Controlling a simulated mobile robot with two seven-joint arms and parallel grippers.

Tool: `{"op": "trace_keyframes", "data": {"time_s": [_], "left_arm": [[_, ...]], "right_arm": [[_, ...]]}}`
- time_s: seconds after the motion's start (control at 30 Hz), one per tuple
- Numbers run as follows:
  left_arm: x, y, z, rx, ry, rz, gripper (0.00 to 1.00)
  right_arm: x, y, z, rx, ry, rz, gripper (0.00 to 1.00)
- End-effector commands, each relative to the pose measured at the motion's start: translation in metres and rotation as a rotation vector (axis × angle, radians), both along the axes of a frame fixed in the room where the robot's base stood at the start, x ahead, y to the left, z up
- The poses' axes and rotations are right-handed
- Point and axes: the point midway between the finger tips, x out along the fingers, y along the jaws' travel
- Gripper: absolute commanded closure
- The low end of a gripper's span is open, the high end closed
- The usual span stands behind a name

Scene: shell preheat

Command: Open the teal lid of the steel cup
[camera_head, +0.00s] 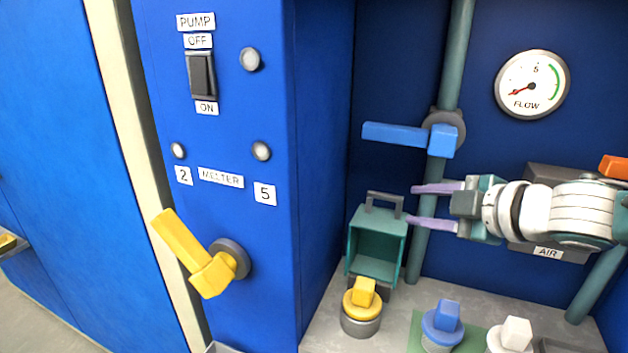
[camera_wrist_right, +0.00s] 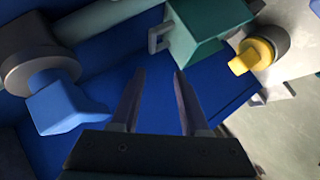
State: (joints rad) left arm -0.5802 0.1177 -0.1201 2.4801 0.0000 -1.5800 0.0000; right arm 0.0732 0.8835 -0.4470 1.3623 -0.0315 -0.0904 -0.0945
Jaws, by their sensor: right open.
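The teal lid (camera_head: 355,237) is a hollow box standing upright on a dark hinge-like base, its open side facing me and a grey handle (camera_head: 385,197) at its top. A steel cup (camera_head: 361,325) with a yellow knobbed top (camera_head: 362,298) stands just in front of it. My right gripper (camera_head: 411,204) is open and empty, its purple fingers pointing left close beside the handle. In the right wrist view, the lid (camera_wrist_right: 207,25) and its handle (camera_wrist_right: 157,38) lie beyond the fingertips (camera_wrist_right: 159,71), apparently not between them. My left gripper is out of view.
A blue valve lever (camera_head: 392,134) on a teal pipe is above the gripper. Blue (camera_head: 443,325) and white (camera_head: 514,334) knobs stand at the lower right. A blue panel with a yellow lever (camera_head: 185,245) borders the bay on the left.

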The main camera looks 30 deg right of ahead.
Motion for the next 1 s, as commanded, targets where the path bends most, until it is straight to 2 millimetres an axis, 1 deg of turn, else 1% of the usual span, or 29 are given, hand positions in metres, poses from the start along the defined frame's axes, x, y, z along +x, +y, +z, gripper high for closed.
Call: {"op": "trace_keyframes", "data": {"time_s": [0.33, 0.37, 0.43, 0.53, 0.57, 0.67, 0.73, 0.87, 0.9, 0.97, 1.0], "left_arm": [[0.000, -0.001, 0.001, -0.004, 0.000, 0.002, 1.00], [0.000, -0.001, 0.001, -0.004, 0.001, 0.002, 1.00], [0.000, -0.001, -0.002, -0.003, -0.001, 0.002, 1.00], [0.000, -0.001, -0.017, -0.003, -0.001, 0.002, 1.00], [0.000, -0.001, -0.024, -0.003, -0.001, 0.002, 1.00], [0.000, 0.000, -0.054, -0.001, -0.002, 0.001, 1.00], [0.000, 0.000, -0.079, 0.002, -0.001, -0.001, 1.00], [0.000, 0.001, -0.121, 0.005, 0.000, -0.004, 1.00], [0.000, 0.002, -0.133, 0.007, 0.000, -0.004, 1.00], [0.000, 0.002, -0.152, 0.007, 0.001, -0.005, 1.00], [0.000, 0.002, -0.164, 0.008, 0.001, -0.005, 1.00]], "right_arm": [[-0.003, 0.000, 0.002, 0.000, 0.000, -0.001, 0.55], [-0.003, 0.000, 0.002, 0.000, 0.000, -0.001, 0.57], [-0.003, -0.001, -0.001, 0.012, -0.001, -0.008, 0.65], [-0.003, -0.004, -0.010, 0.102, -0.008, -0.056, 0.76], [-0.004, -0.006, -0.014, 0.151, -0.012, -0.080, 0.80], [-0.005, -0.015, -0.030, 0.385, -0.033, -0.197, 0.91], [-0.006, -0.023, -0.039, 0.593, -0.053, -0.291, 0.99], [-0.008, -0.036, -0.050, 0.996, -0.094, -0.447, 1.00], [-0.009, -0.040, -0.052, 1.119, -0.106, -0.486, 1.00], [-0.010, -0.045, -0.055, 1.303, -0.120, -0.540, 1.00], [-0.011, -0.048, -0.057, 1.427, -0.128, -0.571, 1.00]]}}
